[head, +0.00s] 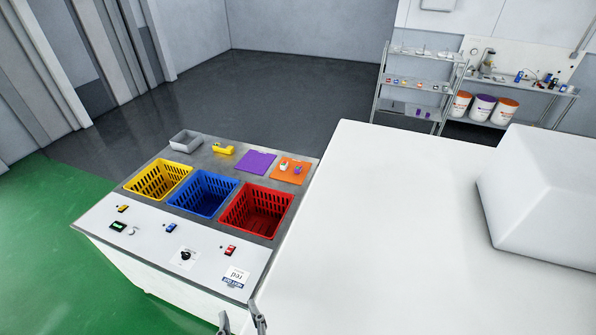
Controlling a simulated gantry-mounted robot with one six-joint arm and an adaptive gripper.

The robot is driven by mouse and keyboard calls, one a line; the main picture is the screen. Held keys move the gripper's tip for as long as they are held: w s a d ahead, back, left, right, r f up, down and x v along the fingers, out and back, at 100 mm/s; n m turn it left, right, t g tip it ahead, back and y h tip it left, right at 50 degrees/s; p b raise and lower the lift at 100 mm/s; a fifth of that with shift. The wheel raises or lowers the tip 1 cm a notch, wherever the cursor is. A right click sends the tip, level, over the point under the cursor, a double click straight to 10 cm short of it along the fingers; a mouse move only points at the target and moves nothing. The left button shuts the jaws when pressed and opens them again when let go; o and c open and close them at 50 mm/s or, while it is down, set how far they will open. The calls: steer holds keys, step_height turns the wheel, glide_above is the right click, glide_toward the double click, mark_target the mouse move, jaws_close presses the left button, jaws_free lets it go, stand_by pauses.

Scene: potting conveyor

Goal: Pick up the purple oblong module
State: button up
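A small purple piece (297,170) sits on the orange mat (288,179) at the back right of the work table, beside a small white-and-green piece (284,166). It is too small to tell whether it is oblong. My gripper (241,321) shows only in part at the bottom edge, near the table's front right corner and far from the purple piece. Its two dark fingertips stand apart with nothing seen between them. The rest of the gripper is hidden or out of frame.
Yellow (158,180), blue (202,194) and red (257,211) baskets sit in the table, seemingly empty. Behind them are a grey bin (186,141), a yellow item (223,150) and a purple mat (256,162). A shelf rack (418,83) stands at the back right.

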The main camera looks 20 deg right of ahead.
steer(key=shift+o, duration=0.3)
steer(key=o, duration=0.4)
